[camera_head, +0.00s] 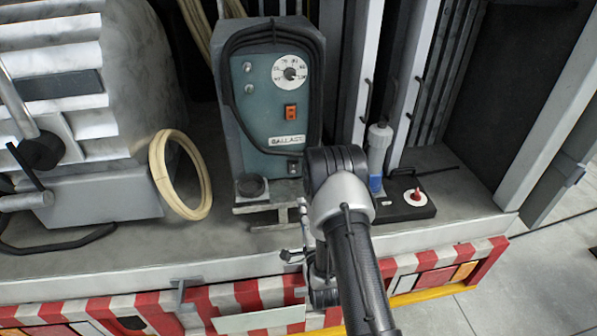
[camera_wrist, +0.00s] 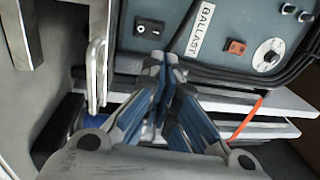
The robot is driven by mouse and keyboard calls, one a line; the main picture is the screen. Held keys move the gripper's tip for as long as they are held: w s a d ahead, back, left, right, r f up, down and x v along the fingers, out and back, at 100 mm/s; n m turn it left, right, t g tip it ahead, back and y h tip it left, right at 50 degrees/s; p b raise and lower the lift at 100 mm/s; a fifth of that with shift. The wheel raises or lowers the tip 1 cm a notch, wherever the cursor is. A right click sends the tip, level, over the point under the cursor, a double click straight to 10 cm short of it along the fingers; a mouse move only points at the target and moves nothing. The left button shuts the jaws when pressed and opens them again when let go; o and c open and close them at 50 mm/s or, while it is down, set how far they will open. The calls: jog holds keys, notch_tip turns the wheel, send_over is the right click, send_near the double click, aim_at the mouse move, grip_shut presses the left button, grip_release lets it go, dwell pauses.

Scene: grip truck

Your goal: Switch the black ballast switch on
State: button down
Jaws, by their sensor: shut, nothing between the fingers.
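The teal ballast box (camera_head: 262,100) stands upright on the truck bed, with a white BALLAST label on its front. The black ballast switch (camera_head: 294,168) sits below that label, just above my arm. In the wrist view the black switch (camera_wrist: 149,28) shows white marks on its face, beside the label (camera_wrist: 200,30); whether it is on or off I cannot tell. My gripper (camera_wrist: 160,62) is shut and empty. Its fingertips appear just below the switch in the wrist view, and I cannot tell whether they touch the box. In the head view the fingers are mostly hidden by my arm.
An orange switch (camera_head: 290,112) and a round dial (camera_head: 290,72) are higher on the box. A black base with a red knob (camera_head: 415,196) and a blue-and-white bottle-like item (camera_head: 378,158) stand to the right. A cream hose coil (camera_head: 156,172) is left.

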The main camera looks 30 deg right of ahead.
aim_at(296, 164)
jog(key=x, duration=1.4)
jog(key=shift+b, duration=0.4)
jog(key=shift+w+r+g+p, duration=0.3)
jog(key=shift+r, duration=0.1)
jog(key=shift+w+f, duration=0.1)
jog(key=shift+f, duration=0.05)
jog(key=shift+f, duration=0.1)
